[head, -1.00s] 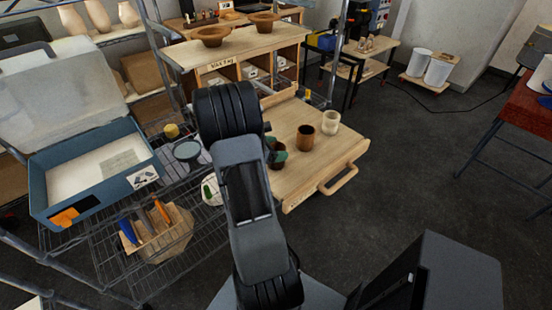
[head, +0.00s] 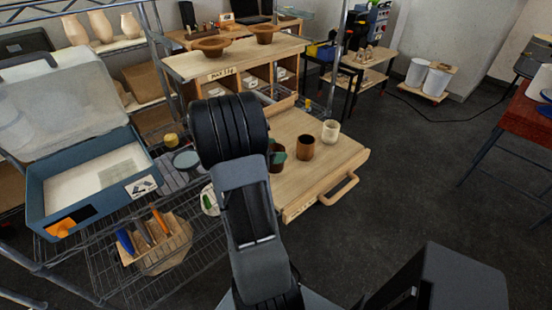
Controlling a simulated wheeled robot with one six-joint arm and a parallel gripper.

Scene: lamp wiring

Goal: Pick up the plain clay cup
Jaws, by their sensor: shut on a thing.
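A brown clay cup (head: 277,168) shows partly at the left of the pull-out wooden board, just right of my arm. My gripper (head: 278,156) is mostly hidden behind my own arm; a green finger pad shows against this cup. The gripper is shut on the cup. Whether the cup touches the board cannot be told. A second brown cup (head: 305,147) stands upright on the board to the right, apart from the gripper. A cream cup (head: 330,132) stands upright beyond it.
The wooden board (head: 325,165) has a handle at its front right and bare room in front of the cups. A wooden shelf unit (head: 240,55) with two bowls rises behind. A wire rack with a blue lidded box (head: 90,185) stands left. Dark floor lies open right.

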